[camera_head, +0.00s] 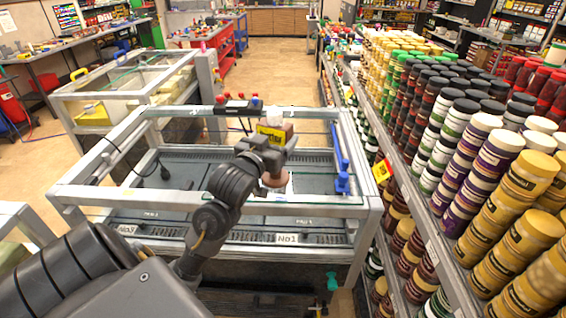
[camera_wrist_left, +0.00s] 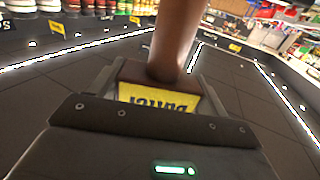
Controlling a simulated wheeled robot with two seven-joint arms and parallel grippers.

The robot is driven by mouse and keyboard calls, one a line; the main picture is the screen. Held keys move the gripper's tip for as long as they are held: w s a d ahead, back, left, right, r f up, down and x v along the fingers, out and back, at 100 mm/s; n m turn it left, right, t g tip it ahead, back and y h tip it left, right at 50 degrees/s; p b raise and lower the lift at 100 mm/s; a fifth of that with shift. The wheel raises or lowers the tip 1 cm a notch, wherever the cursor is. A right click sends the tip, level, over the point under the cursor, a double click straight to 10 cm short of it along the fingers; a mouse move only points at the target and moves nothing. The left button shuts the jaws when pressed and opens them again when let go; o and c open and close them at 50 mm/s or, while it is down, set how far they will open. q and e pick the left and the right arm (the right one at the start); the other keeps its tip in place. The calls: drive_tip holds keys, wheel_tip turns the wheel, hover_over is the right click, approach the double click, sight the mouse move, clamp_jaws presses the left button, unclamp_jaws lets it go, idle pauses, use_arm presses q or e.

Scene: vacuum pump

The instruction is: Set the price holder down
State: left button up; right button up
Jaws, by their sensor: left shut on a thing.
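The price holder is a brown piece with a yellow label lettered in black. My left gripper (camera_head: 280,148) is shut on the price holder (camera_head: 274,132) and holds it over the metal-framed bench in the head view. In the left wrist view, the price holder's brown stem (camera_wrist_left: 178,45) rises between the fingers, and its yellow label (camera_wrist_left: 160,98) is partly hidden by the gripper body. A rounded brown end (camera_head: 274,179) shows below the gripper in the head view. I cannot tell whether the holder touches anything. My right gripper is not in view.
The metal-framed bench (camera_head: 345,208) has rails around a dark grey panel (camera_head: 190,165). A blue upright tool (camera_head: 341,165) stands at its right side.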

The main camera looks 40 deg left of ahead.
use_arm(q)
drive_tip(key=w+a+f+p, duration=0.4)
drive_tip(key=w+f, duration=0.4)
drive_tip(key=f, duration=0.2)
drive_tip(key=shift+w+a+f+p, duration=0.2)
drive_tip(key=shift+a+f+p, duration=0.1)
drive_tip(key=shift+p, duration=0.5)
drive_tip(key=shift+d+f, duration=0.1)
drive_tip(key=o, duration=1.1)
drive_tip(key=shift+o, duration=0.2)
